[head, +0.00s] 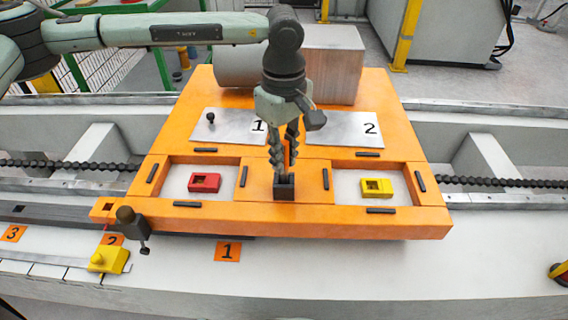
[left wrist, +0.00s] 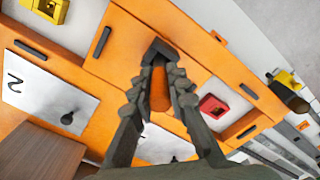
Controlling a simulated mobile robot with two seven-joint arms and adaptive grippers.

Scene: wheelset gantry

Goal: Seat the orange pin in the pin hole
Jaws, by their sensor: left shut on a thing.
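The orange pin (head: 288,154) is between the fingers of my left gripper (head: 283,158), roughly upright, above the orange plate. The gripper is shut on it. In the left wrist view the pin (left wrist: 160,90) also shows between the ribbed fingers (left wrist: 161,82). A dark square block (head: 284,187) with an opening in its top, which looks like the pin hole, stands at the plate's front middle, directly below the fingertips. It also shows in the left wrist view (left wrist: 158,48). The fingers hide the pin's lower end, so I cannot tell whether it is in the opening.
The orange plate (head: 290,215) has a red block (head: 204,183) in its left recess and a yellow block (head: 377,187) in its right one. Metal plates with numbers (head: 340,127) lie behind. A dark post (head: 130,222) stands at the front left corner. A large block (head: 333,62) stands at the back.

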